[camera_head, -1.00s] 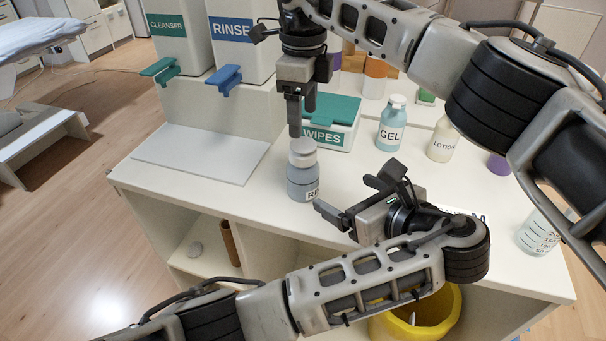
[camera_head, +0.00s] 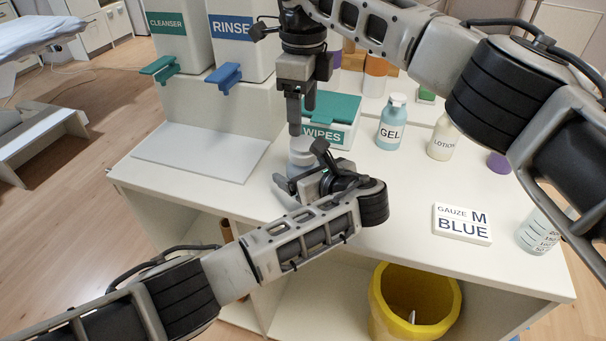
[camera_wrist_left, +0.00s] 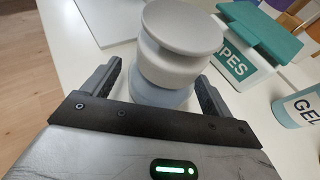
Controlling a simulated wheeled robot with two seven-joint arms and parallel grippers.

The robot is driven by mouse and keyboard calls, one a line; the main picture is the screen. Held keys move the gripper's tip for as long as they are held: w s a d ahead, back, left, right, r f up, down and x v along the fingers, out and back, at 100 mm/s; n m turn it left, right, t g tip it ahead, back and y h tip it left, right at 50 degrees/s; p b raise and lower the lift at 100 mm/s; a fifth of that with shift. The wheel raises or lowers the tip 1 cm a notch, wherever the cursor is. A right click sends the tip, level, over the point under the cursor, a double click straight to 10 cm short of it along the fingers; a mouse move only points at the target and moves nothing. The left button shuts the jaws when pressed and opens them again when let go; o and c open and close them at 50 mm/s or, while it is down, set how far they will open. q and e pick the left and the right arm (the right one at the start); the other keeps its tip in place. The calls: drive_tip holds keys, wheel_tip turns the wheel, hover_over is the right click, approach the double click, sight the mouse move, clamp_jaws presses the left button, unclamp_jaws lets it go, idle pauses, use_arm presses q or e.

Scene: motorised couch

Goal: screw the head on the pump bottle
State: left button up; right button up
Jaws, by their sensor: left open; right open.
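The pump bottle (camera_head: 302,168) stands upright on the white counter, mostly hidden by my left gripper in the head view. In the left wrist view its bluish-grey body (camera_wrist_left: 160,95) shows low between the fingers. The paler pump head (camera_wrist_left: 182,28), with a wide flat disc top and a collar, sits on top of it; I cannot tell how tightly it is seated. My left gripper (camera_wrist_left: 154,92) is open, one finger on each side of the bottle. My right gripper (camera_head: 295,125) is open and points down, its tips just above the head.
The wipes box (camera_head: 333,120) stands close behind the bottle. The gel bottle (camera_head: 391,125) and lotion bottle (camera_head: 443,140) are to the right. A flat white board (camera_head: 200,152) lies at left.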

use_arm(q)
drive_tip(key=shift+w+a+f, duration=0.1)
drive_tip(key=shift+w, duration=0.1)
clamp_jaws()
use_arm(e)
drive_tip(key=n, duration=0.6)
drive_tip(key=shift+n, duration=0.4)
drive_tip(key=n, duration=1.5)
drive_tip(key=shift+n, duration=0.4)
